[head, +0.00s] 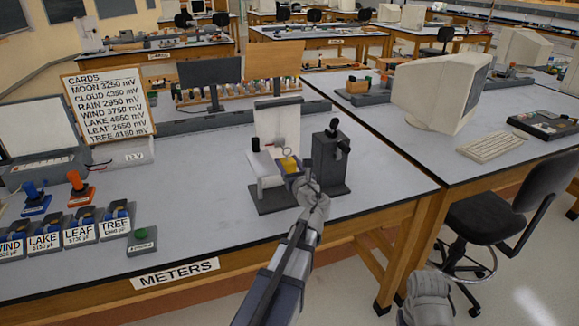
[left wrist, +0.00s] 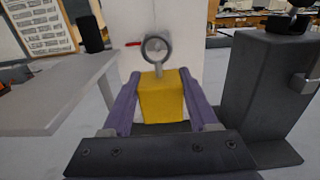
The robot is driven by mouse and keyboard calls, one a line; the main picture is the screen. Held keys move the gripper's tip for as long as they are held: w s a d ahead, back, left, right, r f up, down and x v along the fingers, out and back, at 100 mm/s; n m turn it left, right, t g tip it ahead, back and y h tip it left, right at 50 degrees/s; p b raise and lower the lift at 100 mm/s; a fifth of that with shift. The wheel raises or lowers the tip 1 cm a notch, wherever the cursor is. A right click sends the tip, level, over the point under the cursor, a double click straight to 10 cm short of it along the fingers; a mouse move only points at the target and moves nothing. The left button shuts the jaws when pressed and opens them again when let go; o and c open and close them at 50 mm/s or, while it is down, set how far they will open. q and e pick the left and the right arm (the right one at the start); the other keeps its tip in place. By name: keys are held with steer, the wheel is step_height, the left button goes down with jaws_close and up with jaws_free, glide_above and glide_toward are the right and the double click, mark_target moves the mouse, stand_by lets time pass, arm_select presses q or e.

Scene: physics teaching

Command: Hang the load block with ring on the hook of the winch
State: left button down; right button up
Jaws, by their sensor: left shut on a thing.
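The yellow load block (head: 289,164) is between the fingers of my left gripper (head: 291,174), above the winch's base. In the left wrist view the yellow load block (left wrist: 162,98) sits between two purple fingers, with its grey metal ring (left wrist: 157,47) upright on top. The winch (head: 330,165) has a dark grey post with black knobs and a white upright panel behind the block. Its post (left wrist: 265,85) stands right of the block in the left wrist view. I cannot make out the hook or whether the ring touches it.
A white shelf-like plate (left wrist: 60,95) is left of the block in the left wrist view. A card list (head: 108,103), labelled blocks (head: 80,235) and a green button box (head: 142,240) stand on the bench's left. A monitor (head: 440,85) is on the right bench.

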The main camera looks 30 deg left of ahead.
mark_target(289, 169)
arm_select(q)
steer(key=shift+w+a+f+b, duration=0.3)
steer(key=shift+w+a, duration=0.4)
steer(key=shift+a, duration=0.15)
steer(key=shift+w+a+f+b, duration=0.25)
steer(key=shift+w+a+f, duration=0.05)
steer(key=shift+w+a, duration=0.45)
steer(key=shift+a, duration=0.1)
steer(key=shift+c, duration=0.4)
jaws_free()
steer(key=v, duration=0.8)
